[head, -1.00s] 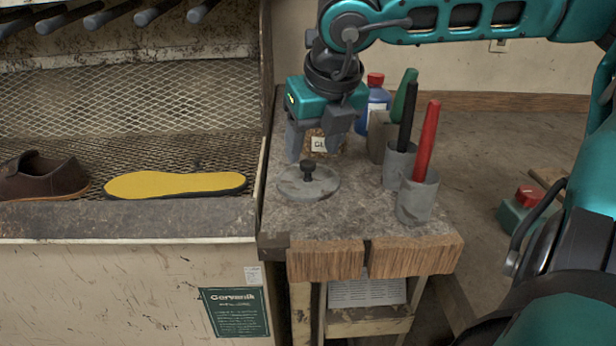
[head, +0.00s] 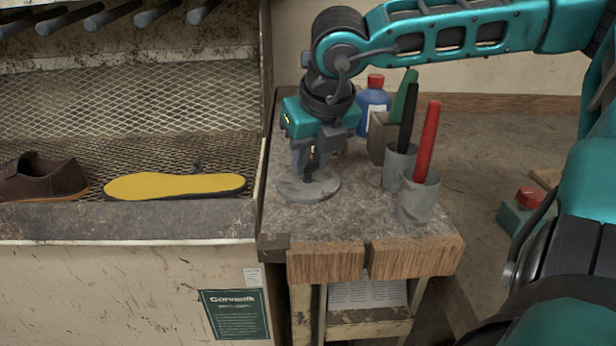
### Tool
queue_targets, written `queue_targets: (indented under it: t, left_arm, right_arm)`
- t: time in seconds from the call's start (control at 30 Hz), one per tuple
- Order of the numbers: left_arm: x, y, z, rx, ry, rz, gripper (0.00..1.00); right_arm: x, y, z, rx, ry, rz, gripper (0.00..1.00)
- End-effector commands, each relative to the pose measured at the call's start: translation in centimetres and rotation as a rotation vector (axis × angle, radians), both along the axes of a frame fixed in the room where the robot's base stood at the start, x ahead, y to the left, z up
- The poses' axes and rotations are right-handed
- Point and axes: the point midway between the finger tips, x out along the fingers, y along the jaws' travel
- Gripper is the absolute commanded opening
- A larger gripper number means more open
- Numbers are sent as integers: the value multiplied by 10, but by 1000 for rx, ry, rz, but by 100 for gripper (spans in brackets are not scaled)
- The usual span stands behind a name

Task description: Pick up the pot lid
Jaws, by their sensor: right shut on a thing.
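The pot lid (head: 308,190) is a flat grey disc with a dark knob, lying near the left edge of the small bench in the head view. My right gripper (head: 311,172) points down over it, shut on the lid's knob, which its fingers partly hide. I cannot tell any gap beneath the lid. My left gripper is not in view.
Right of the lid stand grey cups (head: 416,197) holding a red-handled and a black-handled tool. A blue bottle (head: 374,108) with a red cap stands behind. Left is a mesh-floored booth with a yellow sole (head: 175,186) and a brown shoe (head: 42,177).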

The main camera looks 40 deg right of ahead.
Motion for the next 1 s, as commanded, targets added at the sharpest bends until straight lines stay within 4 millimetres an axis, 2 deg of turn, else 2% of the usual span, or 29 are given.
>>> queue_targets:
  t: [0.13, 0.4, 0.57, 0.77, 1.0]
  left_arm:
    - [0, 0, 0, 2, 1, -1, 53]
    - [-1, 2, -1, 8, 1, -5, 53]
    - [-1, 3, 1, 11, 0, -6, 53]
    - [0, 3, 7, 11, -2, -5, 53]
    - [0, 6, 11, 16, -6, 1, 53]
  right_arm:
    - [0, 0, 0, 0, 0, 0, 0]
    - [0, 0, 2, 0, -1, 0, 0]
    - [1, 0, 11, -2, -4, 0, 0]
    - [1, 0, 43, -2, -6, -1, 0]
    - [1, -1, 103, -3, -7, -3, 0]
